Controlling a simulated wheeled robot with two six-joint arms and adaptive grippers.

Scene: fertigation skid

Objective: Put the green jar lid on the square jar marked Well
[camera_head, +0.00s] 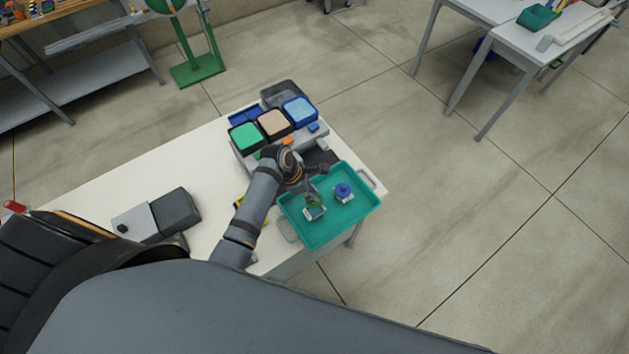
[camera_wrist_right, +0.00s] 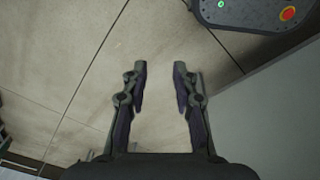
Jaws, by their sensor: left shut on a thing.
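My left gripper (camera_head: 312,189) is over the left part of the teal tray (camera_head: 330,236), shut on a small green thing, apparently the green jar lid (camera_head: 316,200), mostly hidden by the fingers. A small square jar (camera_head: 315,213) stands in the tray right under it; I cannot tell whether lid and jar touch. A second jar with a blue lid (camera_head: 342,190) stands to its right in the tray. Markings on either jar are too small to read. My right gripper (camera_wrist_right: 160,75) is open and empty above the floor in the right wrist view.
Behind the tray on the white table (camera_head: 190,170) are green (camera_head: 246,135), peach (camera_head: 273,122) and blue (camera_head: 299,110) topped dark containers. A grey box (camera_head: 175,211) stands at the table's left. The right part of the tray is clear.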

